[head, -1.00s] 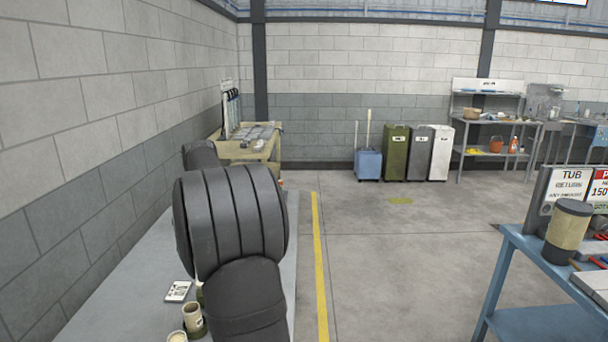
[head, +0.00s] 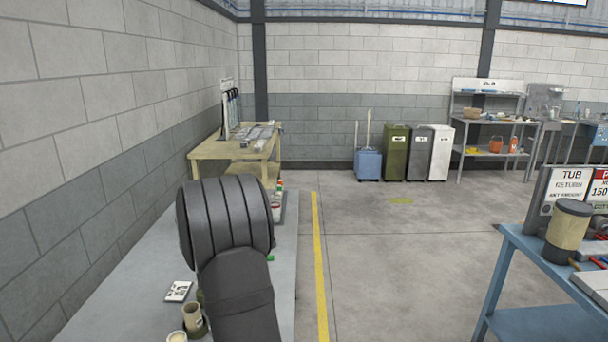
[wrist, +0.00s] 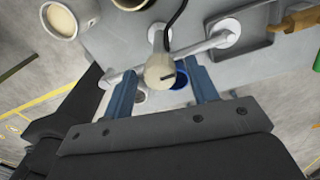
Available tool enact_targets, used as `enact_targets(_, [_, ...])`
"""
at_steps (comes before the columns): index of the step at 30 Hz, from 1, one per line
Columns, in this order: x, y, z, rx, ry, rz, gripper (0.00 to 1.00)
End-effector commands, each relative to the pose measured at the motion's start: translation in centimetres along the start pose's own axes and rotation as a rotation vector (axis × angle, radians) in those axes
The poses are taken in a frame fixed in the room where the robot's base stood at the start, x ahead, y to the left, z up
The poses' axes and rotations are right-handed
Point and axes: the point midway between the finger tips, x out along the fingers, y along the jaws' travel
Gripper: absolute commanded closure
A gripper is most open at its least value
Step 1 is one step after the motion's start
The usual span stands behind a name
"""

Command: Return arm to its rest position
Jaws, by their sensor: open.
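My gripper (wrist: 161,72) shows in the wrist view, with two blue fingers apart. A pale round knob with grey-white pipe pieces (wrist: 205,42) appears between and beyond the fingers. I cannot tell how far below they are, and nothing looks clamped. In the head view my dark arm stands over the grey table (head: 120,305) at the left. The gripper itself is hidden there.
A cream cup (wrist: 60,20), a blue-rimmed round thing (wrist: 181,80) and a grey tray (wrist: 262,42) show in the wrist view. Cups (head: 193,318) and a card (head: 178,291) lie left of my arm. A beige bench (head: 208,150) stands beyond; a blue table (head: 545,255) is right, with open floor between.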

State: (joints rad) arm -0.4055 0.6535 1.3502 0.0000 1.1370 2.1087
Motion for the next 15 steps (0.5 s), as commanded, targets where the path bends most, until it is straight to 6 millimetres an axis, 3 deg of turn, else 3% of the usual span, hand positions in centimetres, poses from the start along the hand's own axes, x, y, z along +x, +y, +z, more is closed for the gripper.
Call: enact_targets(15, [0.0,-0.01,0.0,-0.428,0.0,0.001,0.47])
